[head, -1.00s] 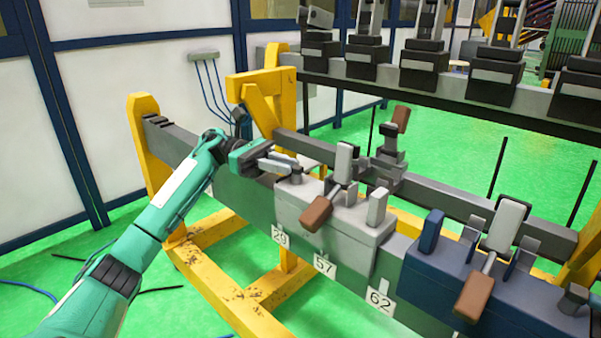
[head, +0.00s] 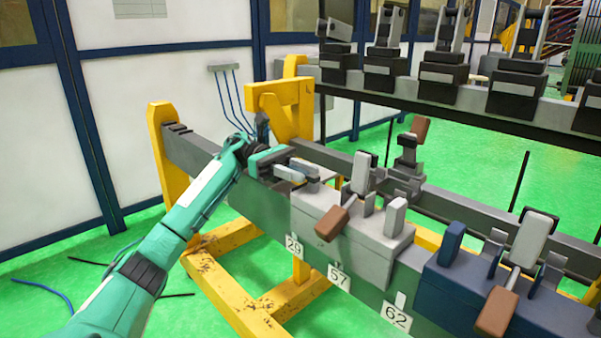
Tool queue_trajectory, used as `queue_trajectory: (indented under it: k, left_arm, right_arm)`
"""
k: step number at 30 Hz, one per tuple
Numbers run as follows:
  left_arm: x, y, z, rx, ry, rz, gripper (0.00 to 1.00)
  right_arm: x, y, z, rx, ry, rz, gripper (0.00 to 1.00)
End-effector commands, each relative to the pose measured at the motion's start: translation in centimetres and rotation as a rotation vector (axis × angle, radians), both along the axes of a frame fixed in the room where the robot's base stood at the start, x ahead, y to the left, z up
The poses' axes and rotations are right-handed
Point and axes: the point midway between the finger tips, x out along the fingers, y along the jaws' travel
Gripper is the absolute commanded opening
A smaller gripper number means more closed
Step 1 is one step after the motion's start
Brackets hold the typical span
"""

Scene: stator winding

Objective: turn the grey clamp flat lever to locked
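The grey clamp (head: 340,205) is a light grey block on the dark rail, above the 29 and 57 labels. A flat grey lever (head: 361,172) with a brown grip (head: 332,224) stands tilted at its middle, the grip hanging toward the front. A grey post (head: 395,217) rises at its right end. My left gripper (head: 306,170) is at the clamp's left end, its fingers close to a small dark part there that they partly hide. I cannot tell whether the fingers touch it or how far apart they are. My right gripper is out of view.
A dark blue clamp (head: 452,285) with a brown-gripped lever (head: 497,311) stands to the right on the same rail. Another brown-tipped lever (head: 420,128) rises behind the grey clamp. Yellow supports (head: 168,150) hold the rail. Several dark clamps line a rear rail.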

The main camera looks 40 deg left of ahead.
Motion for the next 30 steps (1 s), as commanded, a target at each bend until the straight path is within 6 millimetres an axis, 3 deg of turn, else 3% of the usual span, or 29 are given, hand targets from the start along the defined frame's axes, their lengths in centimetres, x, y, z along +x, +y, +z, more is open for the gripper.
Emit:
queue_trajectory:
  k: [9, 13, 30]
  left_arm:
    - [0.0, 0.1, -0.1, 0.001, 0.001, -0.001, 0.38]
    - [0.1, 1.0, 0.0, 0.000, 0.002, 0.001, 0.38]
    - [1.0, 11.7, 0.1, -0.001, 0.000, 0.002, 0.38]
  right_arm:
    - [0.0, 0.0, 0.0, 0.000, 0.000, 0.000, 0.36]
    - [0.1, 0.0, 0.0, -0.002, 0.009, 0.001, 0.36]
    - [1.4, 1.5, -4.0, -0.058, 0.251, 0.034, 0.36]
